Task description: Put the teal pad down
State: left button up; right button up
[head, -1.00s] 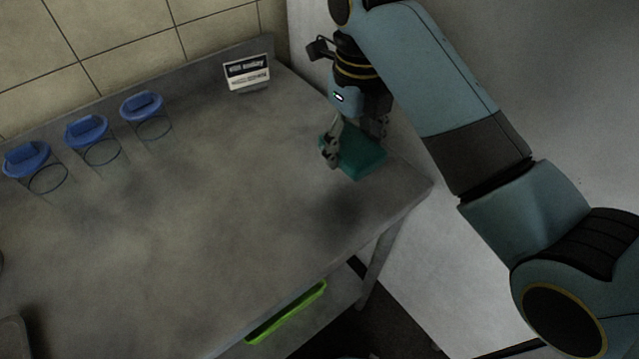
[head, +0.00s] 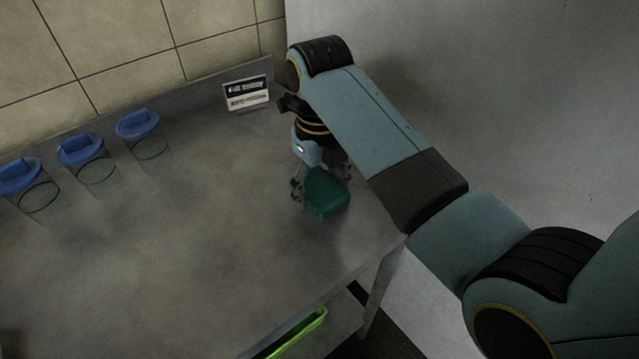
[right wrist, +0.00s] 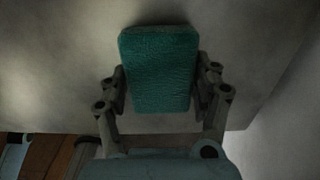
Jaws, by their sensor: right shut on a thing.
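The teal pad (head: 327,194) is at the right end of the grey worktop (head: 215,235) in the head view. My right gripper (head: 318,186) is shut on it from above. In the right wrist view the pad (right wrist: 160,70) sits between both fingers, its textured teal face toward the camera. I cannot tell whether the pad touches the worktop or hangs just above it. My left gripper does not show.
Several things stand along the back: clear jars with blue lids (head: 81,150) at the left and a small sign (head: 247,92) near the gripper. A green tray (head: 292,334) lies below the worktop's front edge. The middle of the worktop is clear.

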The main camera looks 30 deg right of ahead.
aim_at(319, 185)
jog(key=shift+f, duration=0.15)
jog(key=o, duration=1.1)
notch_tip(319, 185, up, 8)
jog(key=shift+f, duration=0.1)
jog(key=shift+r+p, duration=1.95)
jog(key=shift+r, duration=0.35)
